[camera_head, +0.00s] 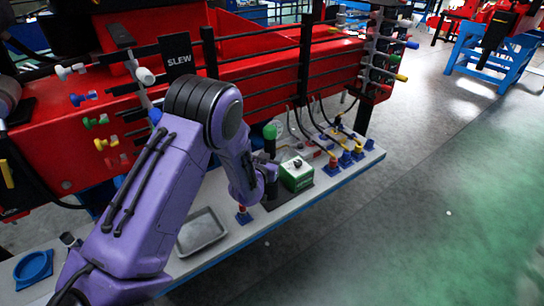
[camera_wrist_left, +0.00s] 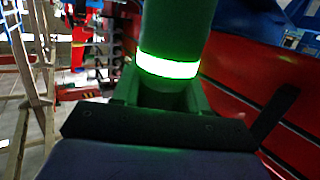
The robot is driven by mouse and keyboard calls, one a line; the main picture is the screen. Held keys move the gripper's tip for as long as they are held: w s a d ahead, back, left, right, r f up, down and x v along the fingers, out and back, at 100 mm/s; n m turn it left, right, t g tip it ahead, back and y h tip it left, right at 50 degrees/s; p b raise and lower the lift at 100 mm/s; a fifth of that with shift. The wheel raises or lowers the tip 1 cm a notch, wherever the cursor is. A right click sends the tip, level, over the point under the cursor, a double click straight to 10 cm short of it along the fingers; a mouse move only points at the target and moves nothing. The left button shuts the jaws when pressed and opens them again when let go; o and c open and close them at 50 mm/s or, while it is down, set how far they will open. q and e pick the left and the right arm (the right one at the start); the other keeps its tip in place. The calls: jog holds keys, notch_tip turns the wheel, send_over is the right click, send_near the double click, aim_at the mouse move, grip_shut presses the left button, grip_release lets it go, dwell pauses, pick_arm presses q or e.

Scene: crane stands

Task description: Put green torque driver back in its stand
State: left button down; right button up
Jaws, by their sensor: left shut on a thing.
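The green torque driver (camera_head: 270,133) stands about upright above the workbench, its rounded green top showing just beyond my left wrist. In the left wrist view its green body (camera_wrist_left: 178,35) fills the upper middle, with a bright glowing ring around it. My left gripper (camera_head: 268,172) is shut on the driver; the jaws are mostly hidden by my wrist in the head view. The driver's lower end is hidden. A green box-shaped unit (camera_head: 297,175) sits just right of the gripper. I cannot tell which thing is the driver's stand. My right gripper is out of view.
The grey workbench (camera_head: 222,258) holds a metal tray (camera_head: 202,231), a blue round dish (camera_head: 33,269) and a small red-and-blue piece (camera_head: 243,214). Several blue stands with yellow-tipped cables line its right end. A red crane beam (camera_head: 270,75) with black rails stands close behind.

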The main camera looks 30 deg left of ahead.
pick_arm(q)
jog(key=shift+f+b, duration=1.1)
jog(key=shift+f, duration=0.2)
jog(key=c, duration=0.5)
grip_release()
jog(key=shift+s+f, duration=0.1)
jog(key=p+v, duration=0.1)
jog(key=v, duration=0.4)
jog(key=shift+p, duration=0.35)
jog(key=shift+d, duration=0.1)
jog(key=b+v, duration=0.2)
jog(key=v, duration=0.8)
jog(key=shift+s+r, duration=0.25)
